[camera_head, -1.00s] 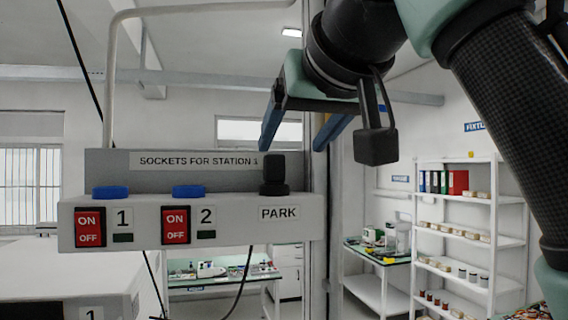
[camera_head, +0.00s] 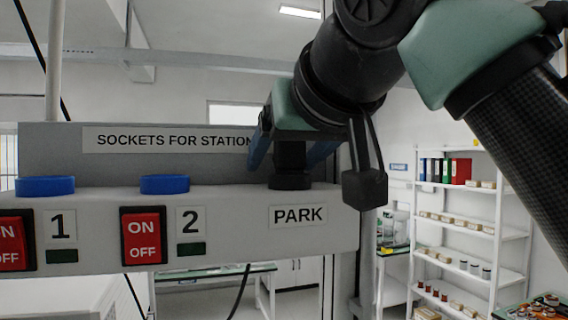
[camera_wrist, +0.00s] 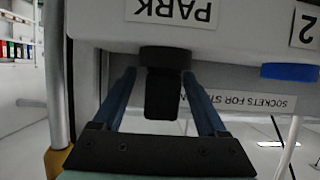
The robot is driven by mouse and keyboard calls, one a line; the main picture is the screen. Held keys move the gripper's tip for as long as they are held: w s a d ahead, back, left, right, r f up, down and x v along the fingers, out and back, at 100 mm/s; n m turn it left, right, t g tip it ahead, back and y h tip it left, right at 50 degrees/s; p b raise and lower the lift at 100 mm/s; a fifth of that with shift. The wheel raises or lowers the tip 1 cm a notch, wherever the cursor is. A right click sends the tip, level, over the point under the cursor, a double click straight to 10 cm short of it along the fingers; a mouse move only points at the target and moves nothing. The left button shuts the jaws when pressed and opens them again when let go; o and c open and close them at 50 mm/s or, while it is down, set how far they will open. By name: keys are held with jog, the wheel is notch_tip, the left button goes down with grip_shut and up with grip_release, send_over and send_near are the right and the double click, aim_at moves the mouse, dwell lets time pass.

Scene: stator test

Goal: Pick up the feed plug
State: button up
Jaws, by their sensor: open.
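The feed plug (camera_head: 290,163) is a black block standing upright in the PARK position on top of the grey socket panel (camera_head: 110,228). My gripper (camera_head: 290,158) has come down over it, with one blue finger on each side of the plug. In the wrist view the plug (camera_wrist: 165,92) is between the two fingers of my gripper (camera_wrist: 168,82), with a visible gap on each side. The fingers are open and hold nothing. The upper part of the plug is hidden by my gripper in the head view.
Two blue-capped sockets (camera_head: 165,184) marked 1 and 2 sit left of the plug, with red switches (camera_head: 144,235) below. A label board (camera_head: 60,152) stands behind the plug. A cable (camera_head: 240,290) hangs under the panel. White shelves (camera_head: 470,205) stand at the back right.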

aim_at(293, 146)
jog(key=v, duration=0.3)
jog(key=shift+s+a, duration=0.15)
jog(key=c, duration=0.4)
jog(key=shift+s, duration=0.15)
jog(key=shift+c, duration=0.9)
jog(key=shift+w+f, duration=0.25)
jog(key=shift+w, duration=0.3)
jog(key=c, duration=0.5)
grip_shut()
jog(key=shift+f, duration=0.1)
jog(key=shift+w+a+r+b, duration=0.1)
jog(key=shift+r+b, duration=0.65)
jog(key=shift+r, duration=4.35)
